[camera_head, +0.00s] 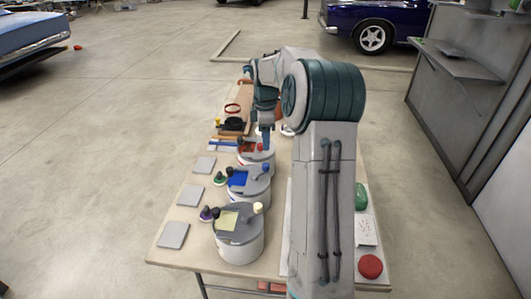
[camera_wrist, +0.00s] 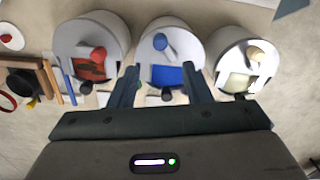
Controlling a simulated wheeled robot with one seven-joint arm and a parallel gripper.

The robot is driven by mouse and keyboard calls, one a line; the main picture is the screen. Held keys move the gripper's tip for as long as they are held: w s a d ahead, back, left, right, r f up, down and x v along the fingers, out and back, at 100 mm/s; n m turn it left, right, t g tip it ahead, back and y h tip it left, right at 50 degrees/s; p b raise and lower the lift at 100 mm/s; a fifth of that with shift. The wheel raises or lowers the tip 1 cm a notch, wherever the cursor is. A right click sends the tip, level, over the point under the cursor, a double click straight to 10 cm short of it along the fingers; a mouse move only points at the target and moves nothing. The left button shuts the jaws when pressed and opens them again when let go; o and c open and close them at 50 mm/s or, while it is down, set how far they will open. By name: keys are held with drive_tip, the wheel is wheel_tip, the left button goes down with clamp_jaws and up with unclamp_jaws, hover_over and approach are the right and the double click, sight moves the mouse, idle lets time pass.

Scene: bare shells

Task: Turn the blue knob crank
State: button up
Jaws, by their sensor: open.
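Three white cylindrical drums with grey tops stand in a row on the table. The middle drum (camera_head: 250,194) has a blue knob crank (camera_head: 265,168) and a blue panel on its top. In the wrist view the blue knob (camera_wrist: 160,41) sits at the end of a grey crank arm, just beyond my fingertips and roughly centred between them. My gripper (camera_wrist: 160,68) is open and empty, its fingers on either side of the blue panel in the picture. In the head view my gripper (camera_head: 265,140) appears near the far drum; its fingertips are hard to make out.
The red knob (camera_wrist: 99,53) and cream knob (camera_wrist: 253,53) are on the drums to either side. Small grey tiles (camera_head: 173,235) lie along the table's left edge. A green object (camera_head: 361,196) and red disc (camera_head: 370,266) lie to the right of my arm.

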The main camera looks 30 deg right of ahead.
drive_tip(key=shift+r, duration=1.9)
drive_tip(key=s+a+r+m+t, duration=0.1)
drive_tip(key=s+a+r+m, duration=0.15)
drive_tip(key=s+a, duration=0.35)
drive_tip(key=s+a+r+m, duration=0.2)
drive_tip(key=s+a+m, duration=0.1)
drive_tip(key=s+a, duration=0.3)
drive_tip(key=s+a+f+m+t, duration=0.1)
drive_tip(key=s+a+f+m, duration=0.1)
drive_tip(key=s, duration=0.6)
drive_tip(key=s+a+f+m+t, duration=0.1)
drive_tip(key=s+a+f+m, duration=0.2)
drive_tip(key=s+m, duration=0.3)
drive_tip(key=s+a, duration=0.1)
drive_tip(key=s, duration=0.2)
drive_tip(key=shift+s+a+f, duration=0.25)
drive_tip(key=shift+a, duration=0.1)
